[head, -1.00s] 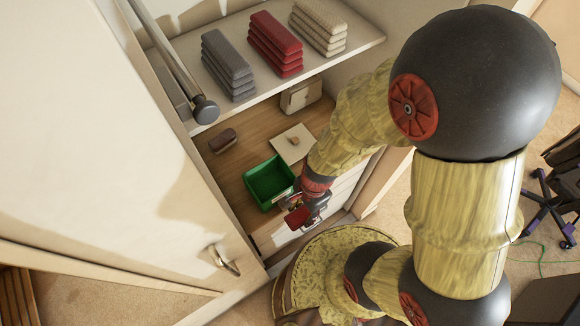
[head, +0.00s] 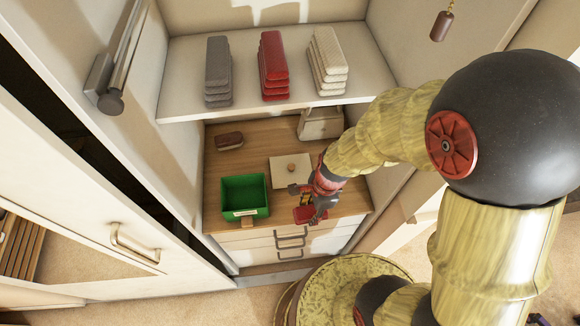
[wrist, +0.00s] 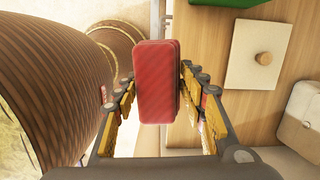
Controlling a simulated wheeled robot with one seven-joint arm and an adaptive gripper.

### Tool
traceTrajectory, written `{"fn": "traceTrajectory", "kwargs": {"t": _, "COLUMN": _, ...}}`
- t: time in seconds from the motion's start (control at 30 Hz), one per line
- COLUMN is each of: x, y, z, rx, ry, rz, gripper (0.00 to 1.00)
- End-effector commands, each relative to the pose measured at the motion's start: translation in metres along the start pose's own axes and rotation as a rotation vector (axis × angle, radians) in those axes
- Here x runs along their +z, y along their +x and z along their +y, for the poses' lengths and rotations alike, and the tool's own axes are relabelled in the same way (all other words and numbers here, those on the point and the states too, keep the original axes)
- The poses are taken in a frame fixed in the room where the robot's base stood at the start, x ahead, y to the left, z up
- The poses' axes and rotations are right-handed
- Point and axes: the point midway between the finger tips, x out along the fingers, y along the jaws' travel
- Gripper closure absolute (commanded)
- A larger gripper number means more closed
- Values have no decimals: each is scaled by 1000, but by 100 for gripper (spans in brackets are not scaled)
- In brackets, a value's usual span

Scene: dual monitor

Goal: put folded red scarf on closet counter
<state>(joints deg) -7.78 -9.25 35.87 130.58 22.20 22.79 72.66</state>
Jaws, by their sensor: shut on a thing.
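In the wrist view, a folded red scarf (wrist: 156,85) sits between the two fingers of my gripper (wrist: 157,90), which is shut on it. In the head view, my gripper (head: 312,200) is at the front right of the closet counter (head: 290,214), with the red scarf (head: 304,214) at its tip near the counter's front edge. The wooden counter also shows in the wrist view (wrist: 215,75), behind and to the right of the scarf. Whether the scarf touches the counter cannot be told.
On the counter are a green bin (head: 245,190), a brown item (head: 229,140), a pale square board with a knob (head: 290,170) and a light box (head: 320,124). Folded grey (head: 218,70), red (head: 273,65) and cream (head: 328,60) stacks lie on the shelf above. Drawers are below.

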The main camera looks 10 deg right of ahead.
Motion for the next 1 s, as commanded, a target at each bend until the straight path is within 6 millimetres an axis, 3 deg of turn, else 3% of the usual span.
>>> {"fn": "traceTrajectory", "kwargs": {"t": 0.27, "x": -3, "y": 2, "z": -4, "rx": 7, "ry": 77, "rz": -1, "gripper": 84}}
{"fn": "traceTrajectory", "kwargs": {"t": 0.7, "x": -68, "y": 36, "z": -71, "rx": 8, "ry": 85, "rz": -1, "gripper": 84}}
{"fn": "traceTrajectory", "kwargs": {"t": 1.0, "x": -94, "y": 76, "z": -96, "rx": 9, "ry": 81, "rz": -1, "gripper": 84}}
